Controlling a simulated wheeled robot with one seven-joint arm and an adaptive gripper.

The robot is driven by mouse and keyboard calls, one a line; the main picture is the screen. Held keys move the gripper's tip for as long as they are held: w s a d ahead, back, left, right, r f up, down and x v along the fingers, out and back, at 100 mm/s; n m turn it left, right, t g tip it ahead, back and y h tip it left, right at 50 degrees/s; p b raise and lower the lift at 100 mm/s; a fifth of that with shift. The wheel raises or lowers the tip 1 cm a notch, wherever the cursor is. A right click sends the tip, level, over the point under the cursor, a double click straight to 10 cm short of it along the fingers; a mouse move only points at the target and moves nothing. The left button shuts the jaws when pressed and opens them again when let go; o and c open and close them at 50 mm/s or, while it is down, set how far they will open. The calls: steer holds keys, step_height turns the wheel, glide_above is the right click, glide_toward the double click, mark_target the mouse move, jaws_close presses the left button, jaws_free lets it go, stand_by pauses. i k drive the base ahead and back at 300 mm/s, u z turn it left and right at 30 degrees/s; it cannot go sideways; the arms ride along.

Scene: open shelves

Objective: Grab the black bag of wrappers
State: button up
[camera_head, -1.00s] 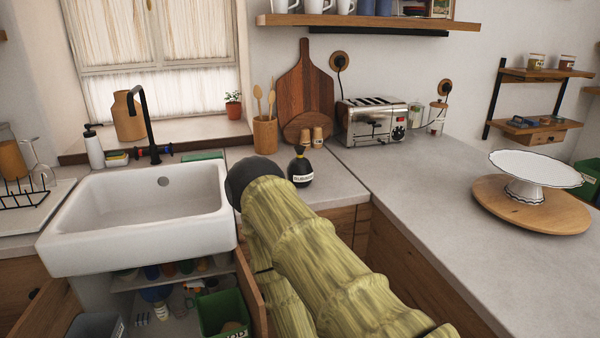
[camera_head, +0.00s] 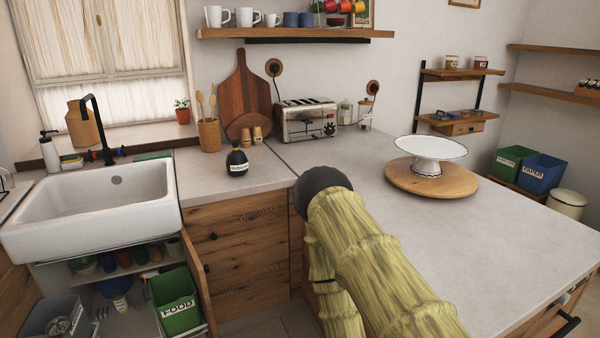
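I cannot make out a black bag of wrappers in the head view. My arm shows at the lower middle, with a yellow-green ribbed cover and a dark round joint at its top. My gripper cannot be seen. Under the sink, a green bin (camera_head: 178,303) labelled FOOD stands in the open cabinet. A grey bin (camera_head: 40,312) at its left holds something pale and hard to make out. On the right, a green bin (camera_head: 508,163) and a blue bin (camera_head: 540,172) stand side by side; their contents are hidden or unclear.
A white cake stand (camera_head: 431,150) on a round wooden board (camera_head: 450,182) sits on the right counter (camera_head: 500,225). An open cabinet door (camera_head: 197,275) juts out beside the green FOOD bin. A lidded pale bin (camera_head: 567,203) stands far right.

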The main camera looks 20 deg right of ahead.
mark_target(238, 162)
steer(key=z, duration=0.25)
steer(key=k, duration=0.4)
steer(key=u, duration=1.15)
steer(key=i, duration=1.85)
steer(key=z, duration=1.05)
steer(key=i, duration=0.5)
steer(key=z, duration=0.45)
